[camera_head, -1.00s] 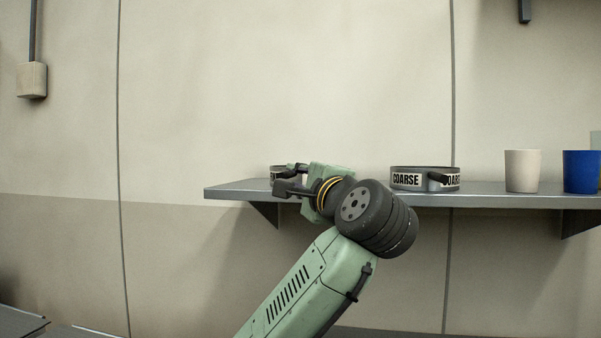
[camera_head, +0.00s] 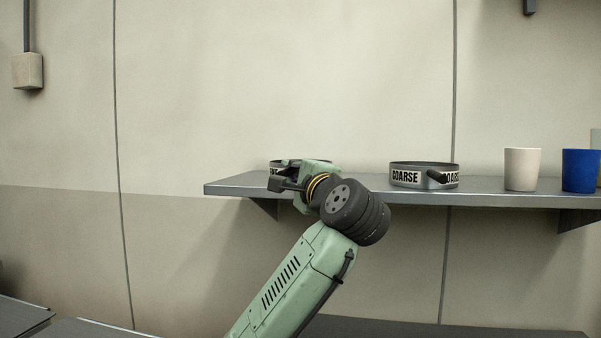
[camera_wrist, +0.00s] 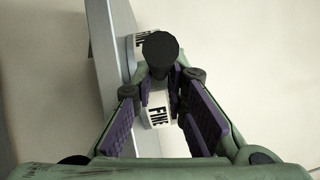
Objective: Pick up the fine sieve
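The fine sieve (camera_wrist: 158,112) stands on the shelf's left end, with a white band lettered "FINE" and a dark handle (camera_wrist: 160,55) that points toward the wrist camera. In the head view, only a bit of its rim (camera_head: 274,166) shows behind my gripper (camera_head: 276,182). My gripper is open in the wrist view (camera_wrist: 162,88), its purple-padded fingers on either side of the handle and part of the band. A gap shows between the pads and the sieve. Whether a fingertip touches the handle, I cannot tell.
The grey wall shelf (camera_head: 235,188) runs to the right. A sieve lettered "COARSE" (camera_head: 405,177), a beige cup (camera_head: 522,170) and a blue cup (camera_head: 580,171) stand on it. The shelf edge is close to my gripper's left finger in the wrist view.

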